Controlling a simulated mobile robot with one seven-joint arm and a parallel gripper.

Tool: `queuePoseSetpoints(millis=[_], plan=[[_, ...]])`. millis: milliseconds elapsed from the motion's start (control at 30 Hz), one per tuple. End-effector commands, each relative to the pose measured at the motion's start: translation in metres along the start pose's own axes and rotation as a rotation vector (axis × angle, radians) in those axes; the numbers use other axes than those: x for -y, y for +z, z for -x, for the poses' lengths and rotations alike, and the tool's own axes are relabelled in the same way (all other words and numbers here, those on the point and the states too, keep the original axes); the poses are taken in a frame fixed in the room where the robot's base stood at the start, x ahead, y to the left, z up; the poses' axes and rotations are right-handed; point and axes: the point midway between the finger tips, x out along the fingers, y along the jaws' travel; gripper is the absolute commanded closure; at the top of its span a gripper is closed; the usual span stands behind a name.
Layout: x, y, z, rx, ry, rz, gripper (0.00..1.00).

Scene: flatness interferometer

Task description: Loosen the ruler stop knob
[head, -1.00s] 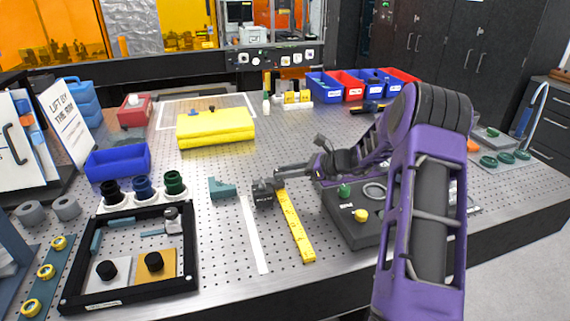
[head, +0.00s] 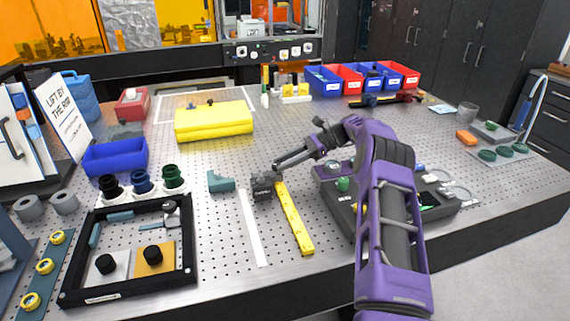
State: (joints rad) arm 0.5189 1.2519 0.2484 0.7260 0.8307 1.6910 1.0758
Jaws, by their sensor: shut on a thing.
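The ruler stop (head: 263,189) is a small black block with a white label. It sits at the far end of a yellow ruler (head: 294,222) that lies on the perforated metal table. My gripper (head: 278,169) reaches in from the right, with its fingertips at the top right of the stop. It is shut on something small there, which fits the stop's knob. The knob itself is hidden by the fingers and too small to make out.
A white strip (head: 252,229) lies left of the ruler, and a teal block (head: 221,181) sits left of the stop. A dark tray (head: 345,213) lies under my arm. A black frame (head: 187,262) with parts is at front left. A yellow case (head: 214,124) stands behind.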

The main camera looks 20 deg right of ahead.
Motion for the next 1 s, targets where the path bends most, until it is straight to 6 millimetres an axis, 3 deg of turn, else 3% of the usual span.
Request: queuePoseSetpoints(millis=[767,800,933,1000], plan=[[0.001,0.0011,-0.0002,0.004,0.049,0.021,1.0],[0.001,0.0011,-0.0002,0.004,0.049,0.021,0.62],[0.0011,0.0009,-0.0002,0.003,0.048,0.021,0.39],[0.0011,0.0008,-0.0001,0.003,0.048,0.021,0.36]])
